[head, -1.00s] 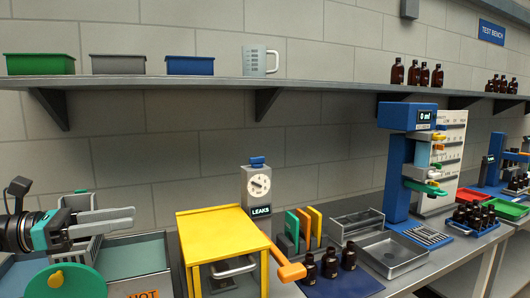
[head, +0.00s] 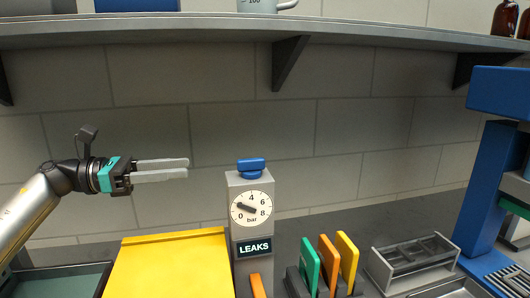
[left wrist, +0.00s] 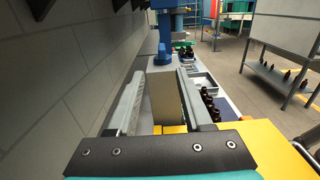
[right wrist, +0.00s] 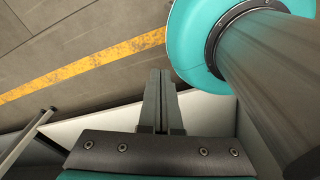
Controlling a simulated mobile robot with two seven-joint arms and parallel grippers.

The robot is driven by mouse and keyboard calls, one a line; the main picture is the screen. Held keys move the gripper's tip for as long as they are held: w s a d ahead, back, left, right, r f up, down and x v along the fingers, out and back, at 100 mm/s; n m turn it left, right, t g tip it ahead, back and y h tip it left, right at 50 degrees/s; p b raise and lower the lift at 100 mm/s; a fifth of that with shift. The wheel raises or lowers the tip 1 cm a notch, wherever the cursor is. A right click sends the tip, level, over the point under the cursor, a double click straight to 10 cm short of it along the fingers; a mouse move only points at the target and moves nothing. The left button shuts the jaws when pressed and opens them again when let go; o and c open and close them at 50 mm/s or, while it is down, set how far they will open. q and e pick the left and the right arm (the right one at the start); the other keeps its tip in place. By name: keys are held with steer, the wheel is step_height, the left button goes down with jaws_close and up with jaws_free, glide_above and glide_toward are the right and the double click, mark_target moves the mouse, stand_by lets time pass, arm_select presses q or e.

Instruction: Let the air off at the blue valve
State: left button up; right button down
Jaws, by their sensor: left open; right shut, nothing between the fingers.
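The blue valve (head: 251,167) is a small knob on top of the grey LEAKS column (head: 233,212). Below it, a round gauge (head: 251,209) marked in bar has its needle pointing to the upper left. My left gripper (head: 188,170) is open and empty, pointing right at about the valve's height in the head view, with a gap between its tips and the valve. In the left wrist view, the valve (left wrist: 162,58) and column show ahead between the fingers. My right gripper (right wrist: 159,76) is shut and empty, over the floor, away from the valve.
A yellow box (head: 172,262) stands left of the column, and an orange handle (head: 257,286) is at its foot. Green, orange and yellow plates (head: 327,262) stand to the right. A shelf (head: 200,30) runs overhead along the wall. The air between gripper and valve is clear.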

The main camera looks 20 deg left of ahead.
mark_target(251, 159)
arm_select(q)
steer(key=p+x, duration=0.4)
steer(key=x, duration=1)
steer(key=shift+s+d+r, duration=0.1)
steer(key=shift+s+r, duration=0.05)
steer(key=shift+w+d+p, duration=0.3)
steer(key=shift+d+p, duration=0.05)
arm_select(e)
steer(key=r, duration=0.2)
steer(key=s+r, duration=0.1)
steer(key=r, duration=0.1)
steer(key=shift+s+r, duration=0.15)
steer(key=shift+r, duration=0.2)
arm_select(q)
jaws_close()
